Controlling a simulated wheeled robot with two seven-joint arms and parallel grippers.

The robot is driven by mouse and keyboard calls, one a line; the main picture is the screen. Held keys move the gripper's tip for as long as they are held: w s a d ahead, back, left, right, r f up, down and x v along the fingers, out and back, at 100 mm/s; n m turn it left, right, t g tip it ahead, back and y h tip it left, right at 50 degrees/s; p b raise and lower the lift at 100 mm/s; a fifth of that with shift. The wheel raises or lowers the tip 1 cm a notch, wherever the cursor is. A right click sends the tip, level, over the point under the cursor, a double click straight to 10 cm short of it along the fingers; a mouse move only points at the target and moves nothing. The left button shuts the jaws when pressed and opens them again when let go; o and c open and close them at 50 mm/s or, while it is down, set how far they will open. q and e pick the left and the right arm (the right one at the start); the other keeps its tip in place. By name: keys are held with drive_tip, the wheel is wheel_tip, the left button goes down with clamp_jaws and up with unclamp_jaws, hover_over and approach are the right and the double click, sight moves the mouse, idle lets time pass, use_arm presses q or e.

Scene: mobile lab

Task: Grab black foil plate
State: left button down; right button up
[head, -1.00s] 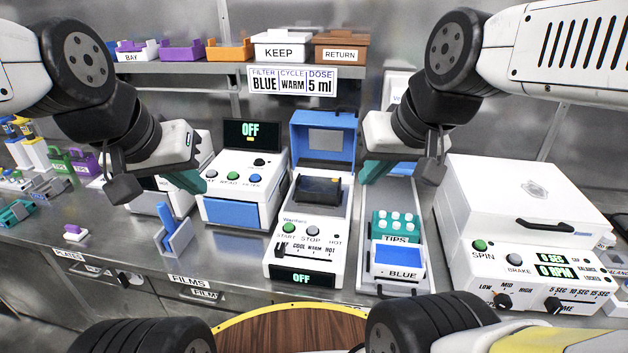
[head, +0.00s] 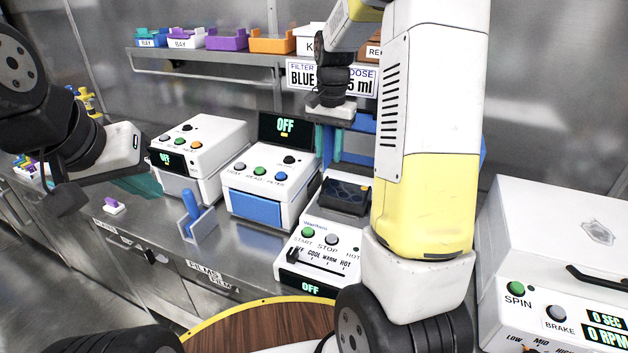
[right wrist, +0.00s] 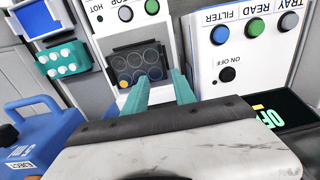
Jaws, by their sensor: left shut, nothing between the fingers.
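A black plate (head: 345,193) with round wells sits in the top of the white warmer (head: 325,240), whose blue lid stands open behind it. It also shows in the right wrist view (right wrist: 136,66), just beyond the fingertips, with one orange well. My right gripper (head: 329,158) points down above and behind the plate. Its two teal fingers are apart and empty in the right wrist view (right wrist: 159,76), with no visible contact with the plate. My left gripper (head: 145,186) is shut and empty over the counter at the left.
White machines with buttons (head: 262,180) stand left of the warmer, and a blue-handled tool (head: 193,215) in front of them. A large white spinner (head: 560,240) is at the right. A shelf (head: 210,62) with coloured trays runs behind. My right arm hides the tips rack's area.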

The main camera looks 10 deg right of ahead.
sight(325, 180)
drive_tip(key=shift+w+a+f, duration=0.1)
drive_tip(key=shift+w+f, duration=0.5)
drive_tip(key=shift+f, duration=0.2)
wheel_tip(325, 180, down, 7)
drive_tip(key=shift+a+f, duration=0.15)
clamp_jaws()
idle(1.0)
